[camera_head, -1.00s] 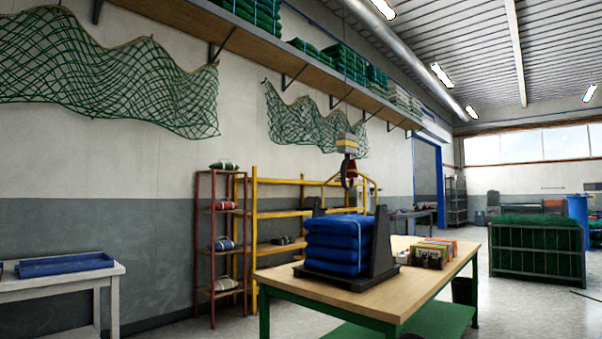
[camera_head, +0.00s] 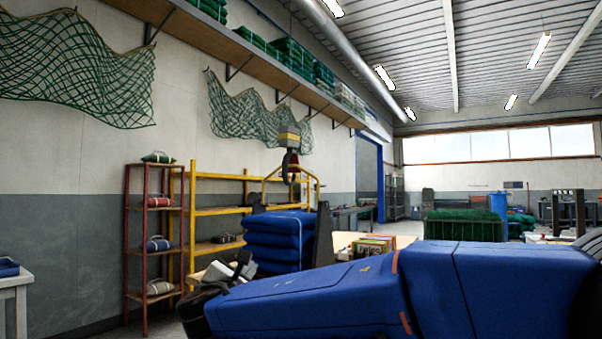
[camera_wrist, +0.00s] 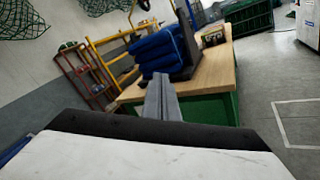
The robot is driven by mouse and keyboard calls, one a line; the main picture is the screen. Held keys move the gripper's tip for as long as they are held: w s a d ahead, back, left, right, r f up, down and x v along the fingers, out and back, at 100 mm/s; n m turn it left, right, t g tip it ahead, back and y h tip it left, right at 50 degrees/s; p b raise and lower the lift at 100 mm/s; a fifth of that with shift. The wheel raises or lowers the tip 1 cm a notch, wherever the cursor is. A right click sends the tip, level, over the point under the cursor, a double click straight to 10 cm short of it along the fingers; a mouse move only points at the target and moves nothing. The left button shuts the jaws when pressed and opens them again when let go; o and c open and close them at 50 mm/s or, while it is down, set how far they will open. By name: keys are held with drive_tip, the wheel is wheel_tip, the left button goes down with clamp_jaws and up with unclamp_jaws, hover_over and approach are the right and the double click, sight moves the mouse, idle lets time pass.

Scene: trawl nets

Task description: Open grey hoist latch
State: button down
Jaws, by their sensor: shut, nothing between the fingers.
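A hoist block (camera_head: 289,136) in yellow and grey hangs above the work table in the head view. Below it is a dark hook (camera_head: 292,172) with a red part beside it. The grey latch is too small to make out there. My gripper (camera_wrist: 162,100) shows in the wrist view with its two grey fingers together and nothing between them. It points toward the table and the blue stack, apart from both. The hoist does not show clearly in the wrist view. In the head view my blue arm crosses the lower right, below the hook.
A stack of folded blue nets (camera_head: 279,241) stands against a dark upright on the wooden table (camera_wrist: 215,68). Small boxes (camera_head: 368,246) lie to its right. A yellow rack (camera_head: 218,211) and red shelf (camera_head: 146,245) stand behind. Open floor (camera_wrist: 272,85) shows right of the table.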

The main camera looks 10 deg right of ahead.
drive_tip(key=shift+a+r+t+y, duration=0.3)
drive_tip(key=shift+a, duration=0.55)
